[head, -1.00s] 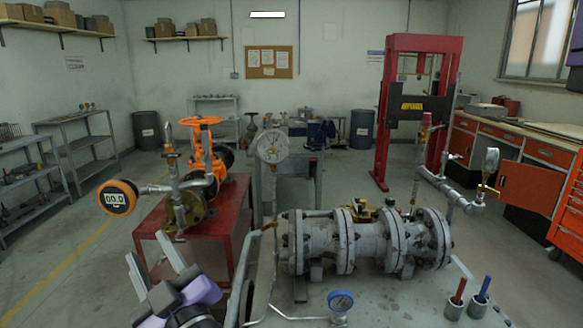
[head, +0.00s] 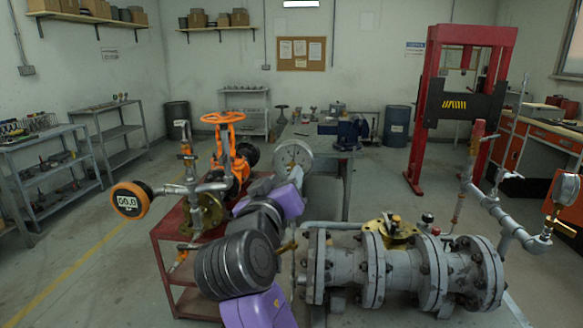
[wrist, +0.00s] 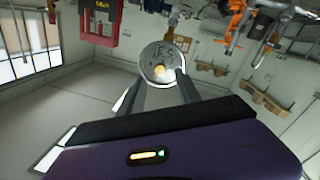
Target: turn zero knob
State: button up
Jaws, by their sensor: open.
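A round white-faced gauge (head: 293,157) stands upright behind the left end of the grey flanged pipe. It also shows in the wrist view (wrist: 163,60), with a small brass-coloured knob (wrist: 160,70) low on its face. I take this to be the zero knob; it is too small to make out in the head view. My gripper (wrist: 161,80) is open and empty. Its two fingers point toward the gauge, one on each side of the knob in the picture. The remaining gap is hard to judge. In the head view my arm hides the fingertips.
The grey flanged valve body (head: 400,275) fills the lower right, with a brass fitting (head: 395,230) on top. An orange valve (head: 232,165) and an orange digital gauge (head: 131,199) are at the red cart (head: 170,230) on the left. Open floor lies further left.

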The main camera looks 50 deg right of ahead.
aim_at(290, 167)
jog(key=shift+p+x, duration=0.45)
jog(key=shift+x, duration=2.05)
grip_shut()
